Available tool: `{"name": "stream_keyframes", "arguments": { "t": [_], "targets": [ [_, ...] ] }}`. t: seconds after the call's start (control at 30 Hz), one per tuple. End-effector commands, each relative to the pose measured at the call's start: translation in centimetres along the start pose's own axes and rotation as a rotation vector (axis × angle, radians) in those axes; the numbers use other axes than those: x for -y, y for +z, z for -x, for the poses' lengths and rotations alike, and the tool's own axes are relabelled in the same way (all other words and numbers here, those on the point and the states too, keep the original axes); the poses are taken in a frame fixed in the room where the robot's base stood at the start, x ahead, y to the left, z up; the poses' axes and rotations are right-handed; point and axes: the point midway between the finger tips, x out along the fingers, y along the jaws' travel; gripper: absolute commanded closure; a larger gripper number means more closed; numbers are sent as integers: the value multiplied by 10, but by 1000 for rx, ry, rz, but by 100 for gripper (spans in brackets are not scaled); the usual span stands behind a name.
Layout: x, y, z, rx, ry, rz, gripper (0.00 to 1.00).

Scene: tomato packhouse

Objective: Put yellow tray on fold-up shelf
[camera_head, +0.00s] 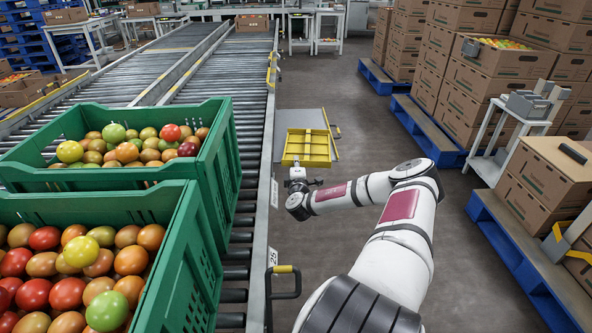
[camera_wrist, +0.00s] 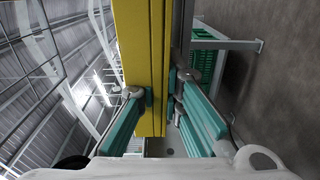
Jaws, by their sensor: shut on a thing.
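The yellow tray (camera_head: 307,147) has divided compartments and looks empty. It is level over the near part of the grey fold-up shelf (camera_head: 291,123), which sticks out from the right side of the roller conveyor. My gripper (camera_head: 299,176) is at the tray's near edge. In the wrist view, the teal fingers of my gripper (camera_wrist: 160,97) close on both sides of the yellow tray (camera_wrist: 144,60). The tray hides part of the shelf. I cannot tell whether the tray touches the shelf or is slightly above it.
Green crates (camera_head: 190,250) of tomatoes stand on the roller conveyor (camera_head: 255,100) at left. A handle (camera_head: 284,282) juts from its near side. Pallets of cardboard boxes (camera_head: 490,80) and a small white stand (camera_head: 510,125) line the right.

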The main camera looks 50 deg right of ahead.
Motion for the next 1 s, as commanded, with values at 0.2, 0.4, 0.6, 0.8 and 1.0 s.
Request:
{"name": "stream_keyframes", "arguments": {
  "t": [0.2, 0.4, 0.6, 0.8, 1.0],
  "targets": [
    [16, 0, -1, -1, 0, -1, 100],
    [15, 0, -1, -1, 0, -1, 100],
    [17, 0, -1, -1, 0, -1, 72],
    [17, 0, -1, -1, 0, -1, 72],
    [14, 0, 4, -1, -1, -1, 72]
  ]
}}
